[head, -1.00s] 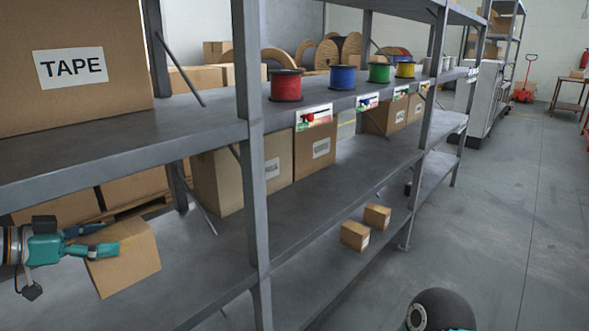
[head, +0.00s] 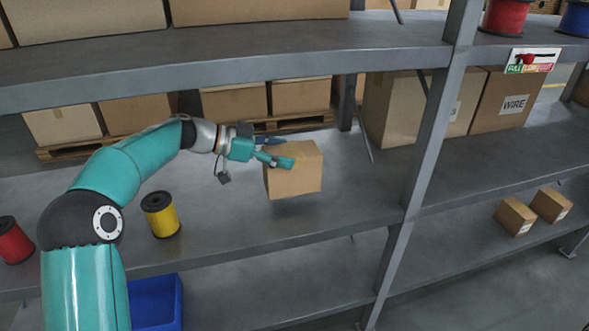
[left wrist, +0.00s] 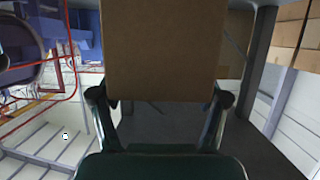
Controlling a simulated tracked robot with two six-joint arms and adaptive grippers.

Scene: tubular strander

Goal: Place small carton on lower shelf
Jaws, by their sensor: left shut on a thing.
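The small carton (head: 294,177) is a brown box held by my left gripper (head: 279,150) above the middle shelf (head: 340,215). It appears slightly raised, with a shadow beneath it. In the left wrist view the carton (left wrist: 162,50) fills the space between the two fingers of my left gripper (left wrist: 160,105). The lower shelf (head: 290,290) runs below, behind the front edge of the middle one. Two small cartons (head: 515,216) (head: 551,205) sit on the lower shelf at the right. My right gripper is not in view.
A grey upright post (head: 420,160) stands right of the held carton. A yellow spool (head: 160,214) and a red spool (head: 14,240) are on the middle shelf at left. A blue bin (head: 156,302) is below. Large boxes, one marked WIRE (head: 507,104), stand behind the post.

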